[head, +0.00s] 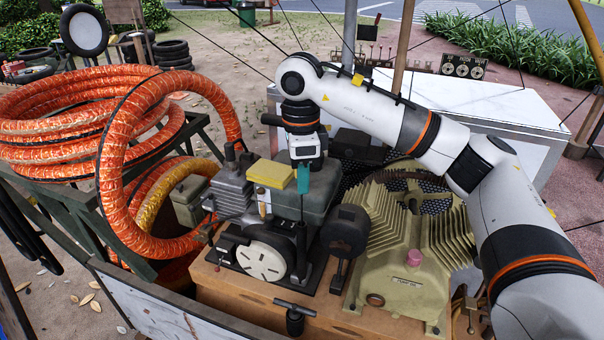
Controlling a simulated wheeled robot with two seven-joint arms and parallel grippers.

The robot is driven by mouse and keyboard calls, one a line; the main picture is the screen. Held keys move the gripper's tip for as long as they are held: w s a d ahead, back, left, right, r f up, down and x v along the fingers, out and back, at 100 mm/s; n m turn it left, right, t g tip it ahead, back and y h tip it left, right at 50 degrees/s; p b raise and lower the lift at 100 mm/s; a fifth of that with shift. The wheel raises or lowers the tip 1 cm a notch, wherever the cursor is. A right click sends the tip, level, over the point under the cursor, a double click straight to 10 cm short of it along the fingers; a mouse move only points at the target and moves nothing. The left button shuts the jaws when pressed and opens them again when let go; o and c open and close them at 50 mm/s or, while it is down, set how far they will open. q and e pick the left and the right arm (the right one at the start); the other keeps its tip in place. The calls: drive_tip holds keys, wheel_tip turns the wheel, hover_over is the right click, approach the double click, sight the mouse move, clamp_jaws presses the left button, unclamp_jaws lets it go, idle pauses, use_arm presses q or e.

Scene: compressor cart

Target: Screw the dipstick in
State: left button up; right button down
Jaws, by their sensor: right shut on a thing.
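My right gripper (303,178) comes down over the grey engine (322,205) in the middle of the cart, pointing downward with teal fingertips. It is shut on the dipstick, which is mostly hidden by the fingers. Only a thin dark length below the fingertips may belong to it, and I cannot tell whether its tip touches the engine. The hole it fits is not clear in this view. My left gripper is not in view.
A yellow sponge-like block (270,174) lies on the engine, left of my gripper. The finned beige pump (407,280) with a pink cap (414,257) stands to the right. A black T-handle (295,314) stands in front. Orange hose coils (75,120) fill the left.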

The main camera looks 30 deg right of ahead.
sight(302, 223)
drive_tip(key=shift+f+b, duration=4.35)
drive_tip(key=shift+f, duration=1.95)
drive_tip(key=shift+r+m, duration=0.1)
drive_tip(key=shift+m, duration=1.3)
drive_tip(key=shift+m+p, duration=0.3)
drive_tip(key=shift+m, duration=1.1)
drive_tip(key=shift+m, duration=1.4)
